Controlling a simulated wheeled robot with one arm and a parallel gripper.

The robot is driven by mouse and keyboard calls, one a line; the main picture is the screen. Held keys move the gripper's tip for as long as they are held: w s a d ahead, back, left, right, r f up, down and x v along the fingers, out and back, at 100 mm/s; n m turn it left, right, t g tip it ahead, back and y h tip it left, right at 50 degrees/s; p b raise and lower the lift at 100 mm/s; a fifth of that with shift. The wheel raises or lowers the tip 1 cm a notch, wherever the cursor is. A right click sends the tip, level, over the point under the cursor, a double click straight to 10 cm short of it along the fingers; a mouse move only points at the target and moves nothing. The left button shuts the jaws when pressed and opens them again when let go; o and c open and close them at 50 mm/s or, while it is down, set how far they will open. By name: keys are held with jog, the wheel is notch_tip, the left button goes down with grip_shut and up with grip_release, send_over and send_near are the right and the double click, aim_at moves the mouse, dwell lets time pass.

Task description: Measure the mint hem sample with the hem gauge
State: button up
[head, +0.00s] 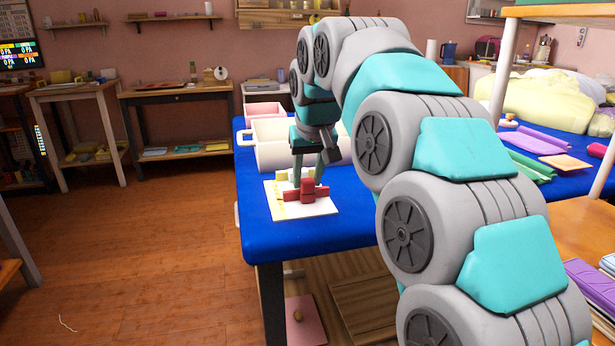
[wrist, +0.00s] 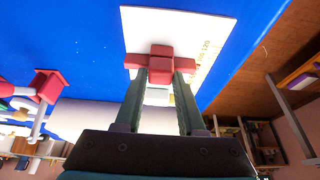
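A white board (head: 322,209) with yellowish markings along one side lies near the left front edge of the blue table. It also shows in the wrist view (wrist: 200,22), with small print near its edge. A red cross-shaped piece (head: 307,192) is at the board; it looks like part of the hem gauge. My gripper (wrist: 161,76) points down at the board, its two fingers on either side of the red piece's middle and seemingly closed on it. Whether the piece touches the board is unclear. Something pale lies between the fingers; I cannot make out the mint hem sample for certain.
A cream bin (head: 270,148) stands just behind the board, with a pink bin (head: 263,110) farther back. The blue table (head: 262,236) is clear at its front left. Folded cloths (head: 540,142) lie on the right. Wooden floor (head: 150,230) is open to the left.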

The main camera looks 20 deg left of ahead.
jog(key=o, duration=0.5)
jog(key=shift+r, duration=0.1)
jog(key=v, duration=0.8)
jog(key=shift+m+g+h, duration=0.6)
jog(key=d+f, duration=0.1)
jog(key=d, duration=0.2)
jog(key=s+d+f, duration=0.1)
jog(key=d+f, duration=0.1)
jog(key=d, duration=0.1)
jog(key=s+d+f, duration=0.1)
jog(key=d, duration=0.3)
jog(key=shift+s+f, duration=0.15)
jog(key=shift+f, duration=0.25)
jog(key=s+d+f+m+g+h, duration=0.1)
jog(key=s+d+f+m+g, duration=0.1)
jog(key=s+d+f, duration=0.8)
jog(key=s+d+f+m+g, duration=0.1)
jog(key=s+d+f, duration=0.5)
jog(key=s, duration=0.5)
jog(key=s+d+f+m+g, duration=0.1)
jog(key=s+d+f+m, duration=0.1)
jog(key=s+d+f, duration=0.5)
jog(key=s+f, duration=0.2)
jog(key=s, duration=0.2)
jog(key=shift+g, duration=0.3)
